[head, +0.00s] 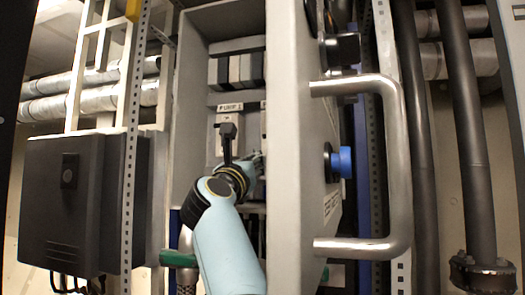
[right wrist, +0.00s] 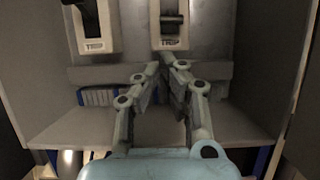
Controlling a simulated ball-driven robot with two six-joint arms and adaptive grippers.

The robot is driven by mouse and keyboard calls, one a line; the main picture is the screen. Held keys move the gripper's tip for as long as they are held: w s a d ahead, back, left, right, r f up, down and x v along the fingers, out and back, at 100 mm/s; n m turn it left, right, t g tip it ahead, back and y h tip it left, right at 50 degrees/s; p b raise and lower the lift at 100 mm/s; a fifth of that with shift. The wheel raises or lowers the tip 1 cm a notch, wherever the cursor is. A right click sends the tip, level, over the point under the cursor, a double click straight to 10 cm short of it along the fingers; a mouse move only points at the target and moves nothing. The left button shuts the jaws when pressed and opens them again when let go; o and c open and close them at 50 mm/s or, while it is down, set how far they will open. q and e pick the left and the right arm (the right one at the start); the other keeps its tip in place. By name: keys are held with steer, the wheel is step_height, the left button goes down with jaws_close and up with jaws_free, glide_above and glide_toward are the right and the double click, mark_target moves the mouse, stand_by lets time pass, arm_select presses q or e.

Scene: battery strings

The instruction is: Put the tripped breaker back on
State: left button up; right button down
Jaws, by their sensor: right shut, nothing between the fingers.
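In the right wrist view, two pale breakers show above my right gripper: a left breaker (right wrist: 97,44) and a right breaker (right wrist: 170,44), both with "TRIP" below their slots. A dark handle crosses the right breaker's slot partway up. The left one's handle is cut by the top edge. My right gripper (right wrist: 164,66) is shut and empty, its fingertips just below the right breaker; contact cannot be told. In the head view, my right gripper (head: 257,160) is inside the cabinet, partly hidden by its wrist. A breaker with a dark lever (head: 228,130) shows left of it. My left gripper is not in view.
The cabinet's open door (head: 295,150) stands edge-on close to the right of my arm, with a large metal handle (head: 400,165) and a blue knob (head: 341,162). A row of modules (head: 236,70) sits above the breakers. A dark box (head: 75,200) is at left.

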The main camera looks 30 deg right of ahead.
steer(key=p+x, duration=0.4)
steer(key=x, duration=0.6)
steer(key=shift+p, duration=0.35)
steer(key=shift+a, duration=0.15)
